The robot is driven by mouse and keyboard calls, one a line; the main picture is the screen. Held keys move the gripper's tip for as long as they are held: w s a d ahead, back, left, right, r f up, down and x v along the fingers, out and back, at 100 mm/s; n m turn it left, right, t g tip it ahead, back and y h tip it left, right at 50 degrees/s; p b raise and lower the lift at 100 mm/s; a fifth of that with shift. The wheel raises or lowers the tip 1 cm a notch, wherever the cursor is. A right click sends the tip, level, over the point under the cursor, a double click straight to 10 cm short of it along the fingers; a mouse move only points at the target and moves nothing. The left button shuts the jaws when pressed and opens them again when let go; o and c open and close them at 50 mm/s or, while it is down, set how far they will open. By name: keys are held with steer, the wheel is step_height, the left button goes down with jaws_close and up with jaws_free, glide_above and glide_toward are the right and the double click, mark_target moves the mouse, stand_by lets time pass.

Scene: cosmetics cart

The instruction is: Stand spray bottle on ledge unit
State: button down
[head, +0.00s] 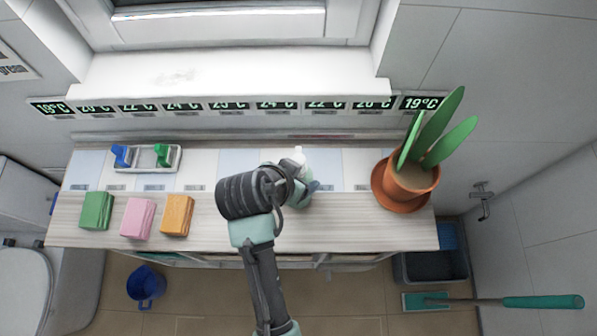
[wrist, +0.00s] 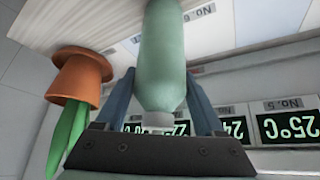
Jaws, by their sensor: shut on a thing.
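A pale green bottle with a whitish cap (wrist: 163,50), which looks like the spray bottle, is held between the blue fingers of my gripper (wrist: 160,78).
A white tray (head: 172,168) with blue and green items is at the back left. Green, pink and orange blocks (head: 138,218) sit at the front left. Temperature displays (head: 231,104) line the wall behind.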

jaws_free()
steer(key=shift+f, duration=0.1)
steer(key=v, duration=1.2)
steer(key=w+r+n+t+y, duration=0.15)
steer(key=w+r+t, duration=0.45)
steer(key=r, duration=0.6)
steer(key=w+r+n+t+y, duration=0.15)
steer(key=w+r+t, duration=0.5)
steer(key=r, duration=0.65)
steer(key=s+d+r+n+t, duration=0.1)
steer(key=s+r+t, duration=0.1)
steer(key=r, duration=0.7)
steer(key=s+d+r+n+t, duration=0.1)
steer(key=s+r+t, duration=0.2)
steer(key=r, duration=0.6)
steer(key=s+d+r+n+t, duration=0.1)
steer(key=s+r+t, duration=0.2)
steer(key=r, duration=0.7)
steer(key=shift+d+n+t+y, duration=0.3)
steer(key=shift+n+t, duration=0.1)
steer(key=shift+t, duration=0.35)
